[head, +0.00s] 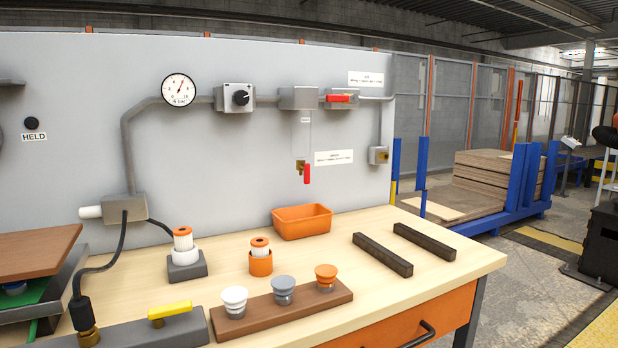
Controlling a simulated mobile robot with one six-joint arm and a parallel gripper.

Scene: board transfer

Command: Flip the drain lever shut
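A small brass valve (300,164) with a red lever (307,174) sits on the grey panel, below a grey box (298,98) with a clear bowl-like part under it. I take this red lever for the drain lever; it points straight down. A second red handle (340,98) lies horizontal on a fitting in the pipe to the upper right. A white label (333,157) is beside the lower lever, its text too small to read. My gripper is not in view.
An orange bin (302,221) stands on the wooden bench (340,245) below the valve. Two dark bars (383,254) lie to its right. Cartridges and a brown rack (282,308) of knobs stand in front. The space directly before the lever looks clear.

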